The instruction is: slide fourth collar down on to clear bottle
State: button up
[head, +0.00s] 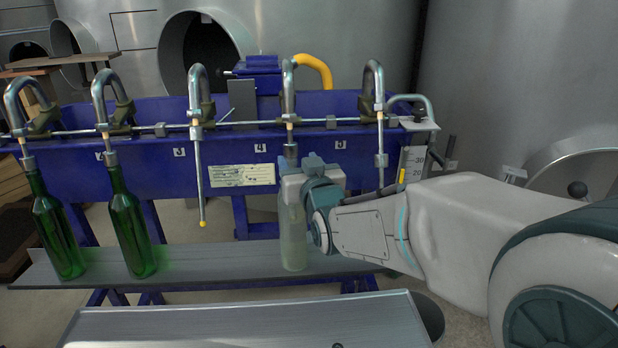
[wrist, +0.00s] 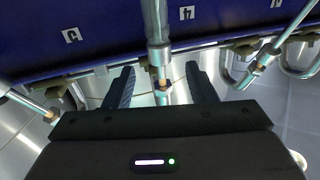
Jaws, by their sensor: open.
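The clear bottle (head: 293,235) stands upright on the grey shelf below the spout marked 4. My gripper hides its neck and mouth in the head view. The fourth collar (head: 291,152) is a grey metal sleeve on that spout's tube, just above my gripper (head: 296,178). The fingers are open, one on each side of the tube, with visible gaps. I cannot tell whether the collar touches the bottle mouth.
Two green bottles (head: 60,230) (head: 130,225) stand at the left under their spouts. The third spout's thin tube (head: 200,185) hangs with no bottle. A blue frame (head: 140,180) lies behind; a metal ledge (head: 240,325) is in front.

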jog(key=v, duration=0.6)
jog(key=shift+s, duration=0.2)
jog(key=shift+d, duration=0.15)
jog(key=s+d+r+g+h+p, duration=0.1)
jog(key=s+d+g+p, duration=0.2)
jog(key=s+g+p, duration=0.2)
jog(key=s+d+r+m+g+h+p, duration=0.1)
jog(key=s+d+r+g+p, duration=0.1)
jog(key=s+g+p, duration=0.3)
jog(key=s+d+r+m+g+h+p, duration=0.1)
jog(key=s+d+g+p, duration=0.3)
jog(key=s+p, duration=0.5)
jog(key=shift+d+r+g+h+p, duration=0.3)
jog(key=shift+g+h, duration=0.1)
jog(key=shift+h, duration=0.1)
